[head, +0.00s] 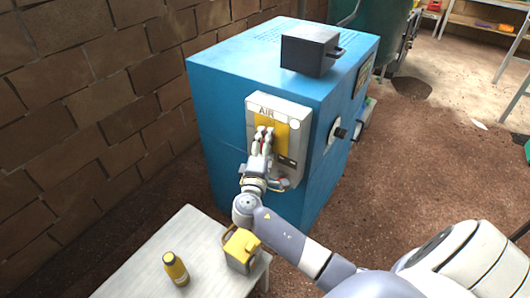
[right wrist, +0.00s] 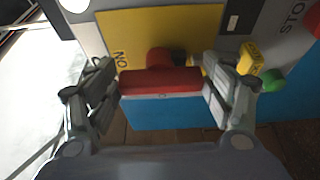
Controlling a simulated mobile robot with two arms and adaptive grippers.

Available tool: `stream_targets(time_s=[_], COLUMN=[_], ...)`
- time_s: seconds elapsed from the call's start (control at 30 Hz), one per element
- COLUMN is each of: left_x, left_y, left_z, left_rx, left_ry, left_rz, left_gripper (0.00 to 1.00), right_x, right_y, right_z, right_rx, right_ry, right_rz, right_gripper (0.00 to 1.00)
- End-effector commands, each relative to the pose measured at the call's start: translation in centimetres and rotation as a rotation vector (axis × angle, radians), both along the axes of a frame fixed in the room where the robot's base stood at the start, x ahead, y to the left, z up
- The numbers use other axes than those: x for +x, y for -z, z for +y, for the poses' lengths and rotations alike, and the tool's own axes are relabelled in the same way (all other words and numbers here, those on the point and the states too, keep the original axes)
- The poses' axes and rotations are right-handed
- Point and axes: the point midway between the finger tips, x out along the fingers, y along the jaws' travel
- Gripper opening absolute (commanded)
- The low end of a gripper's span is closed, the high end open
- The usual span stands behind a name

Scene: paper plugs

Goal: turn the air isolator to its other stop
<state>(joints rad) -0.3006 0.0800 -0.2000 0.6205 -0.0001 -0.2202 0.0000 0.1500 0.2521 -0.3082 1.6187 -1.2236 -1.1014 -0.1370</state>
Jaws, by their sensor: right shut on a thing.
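The air isolator is a grey panel (head: 296,112) marked AIR on the front of the blue cabinet (head: 228,110), with a yellow plate (head: 274,121). In the right wrist view its red handle (right wrist: 160,82) lies crosswise in front of the yellow plate (right wrist: 135,38). The word ON shows at the plate's left; a small white label at its right is too small to read. My right gripper (head: 264,133) is at the plate, its fingers at both ends of the red handle, shut on it (right wrist: 160,72). In the head view my gripper hides the handle. My left gripper is out of view.
A dark box (head: 308,52) sits on the cabinet top. A black knob (head: 340,132) sticks out of its right side. A green button (right wrist: 272,80) is near the handle. Below, a white table (head: 150,260) holds a yellow bottle (head: 175,268) and a yellow-topped box (head: 240,250).

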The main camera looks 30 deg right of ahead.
Motion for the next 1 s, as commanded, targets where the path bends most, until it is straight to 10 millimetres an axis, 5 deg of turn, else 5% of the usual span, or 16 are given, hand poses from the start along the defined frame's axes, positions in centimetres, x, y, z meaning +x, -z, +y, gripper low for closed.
stream_targets(time_s=[0.57,0.6,0.67,1.0], left_x=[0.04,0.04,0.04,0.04], left_y=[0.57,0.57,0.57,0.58], left_z=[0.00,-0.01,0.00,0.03], left_rx=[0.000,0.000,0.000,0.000], left_ry=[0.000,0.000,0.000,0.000], left_rz=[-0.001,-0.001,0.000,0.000], left_gripper=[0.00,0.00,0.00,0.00], right_x=[-0.01,-0.01,-0.01,0.00], right_y=[-0.04,-0.04,-0.03,0.02], right_z=[-0.10,-0.10,-0.08,-0.01], right_rx=[0.011,0.011,0.011,0.009], right_ry=[0.003,0.003,0.002,0.001], right_rz=[-0.025,-0.025,-0.025,-0.022], right_gripper=[0.51,0.84,0.95,0.95])
